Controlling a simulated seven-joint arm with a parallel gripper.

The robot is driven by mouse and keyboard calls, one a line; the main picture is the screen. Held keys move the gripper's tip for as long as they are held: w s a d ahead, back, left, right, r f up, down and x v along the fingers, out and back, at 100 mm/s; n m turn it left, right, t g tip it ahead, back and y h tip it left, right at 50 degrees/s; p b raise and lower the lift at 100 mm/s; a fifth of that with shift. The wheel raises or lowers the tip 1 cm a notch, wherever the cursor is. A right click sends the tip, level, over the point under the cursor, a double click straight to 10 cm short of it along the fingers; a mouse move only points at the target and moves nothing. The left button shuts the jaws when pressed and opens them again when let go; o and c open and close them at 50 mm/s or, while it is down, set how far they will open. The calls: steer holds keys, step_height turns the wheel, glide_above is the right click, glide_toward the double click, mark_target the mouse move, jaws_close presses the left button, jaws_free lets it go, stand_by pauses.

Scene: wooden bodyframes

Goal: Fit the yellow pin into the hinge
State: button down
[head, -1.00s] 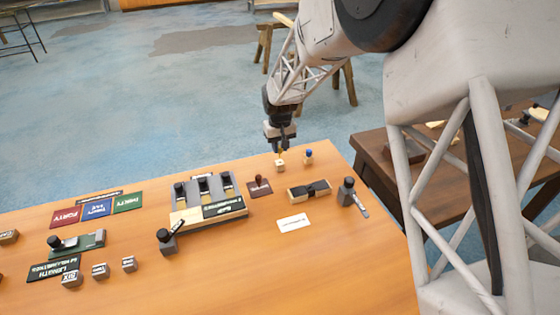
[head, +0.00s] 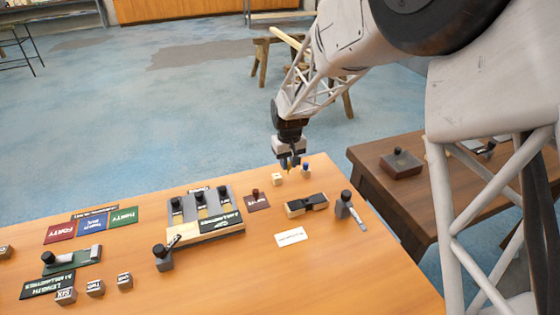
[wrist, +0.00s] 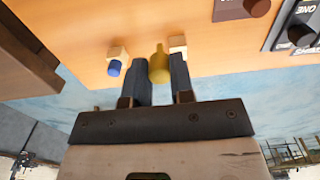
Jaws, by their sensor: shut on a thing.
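My gripper (head: 289,163) is shut on the yellow pin (wrist: 159,65), which stands between its two fingers in the wrist view. The gripper is above the far edge of the table, near a small pale block (head: 277,179) and a block with a blue pin (head: 305,168). In the wrist view the pale block (wrist: 178,46) is just right of the yellow pin, and the blue pin (wrist: 114,68) is left of the fingers. A pale wooden piece with a dark hinge-like part (head: 306,204) lies closer on the table, apart from the gripper. Its hole is too small to make out.
A wooden stand with dark sliders (head: 207,228) is left of the hinge-like piece. A dark block with a knob (head: 347,207) is on its right, a white card (head: 291,237) in front. A brown side table (head: 372,170) stands at right.

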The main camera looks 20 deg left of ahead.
steer(key=s+d+r, duration=0.3)
steer(key=s+d, duration=0.1)
steer(key=d, duration=0.4)
steer(key=shift+s+d, duration=0.3)
steer(key=shift+f, duration=0.25)
steer(key=shift+f, duration=2.65)
steer(key=shift+f, duration=2)
stand_by(0.5)
steer(key=c, duration=0.9)
jaws_free()
steer(key=shift+r, duration=0.1)
step_height(320, 180, up, 8)
